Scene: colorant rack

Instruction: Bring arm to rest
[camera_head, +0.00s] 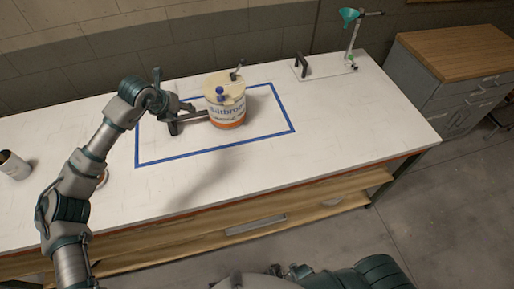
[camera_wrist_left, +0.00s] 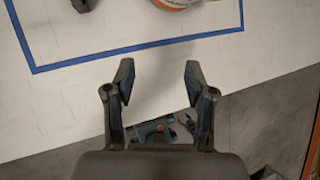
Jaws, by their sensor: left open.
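My left arm comes in from the left over the white table. Its gripper (camera_head: 194,114) is just left of the labelled bucket (camera_head: 228,112). I cannot tell from this angle whether they touch. In the left wrist view the gripper (camera_wrist_left: 158,75) has its two fingers spread with nothing held between them. The bucket (camera_wrist_left: 176,3) shows only its lower edge at the top of that view, beyond the fingertips. My right arm is partly visible at the bottom of the head view, folded close to me; its fingers are not clear.
Blue tape (camera_head: 215,150) marks a rectangle around the bucket. A plate with a black handle (camera_head: 302,65) and a stand with a green funnel (camera_head: 349,15) are at the back right. The table's right front is clear.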

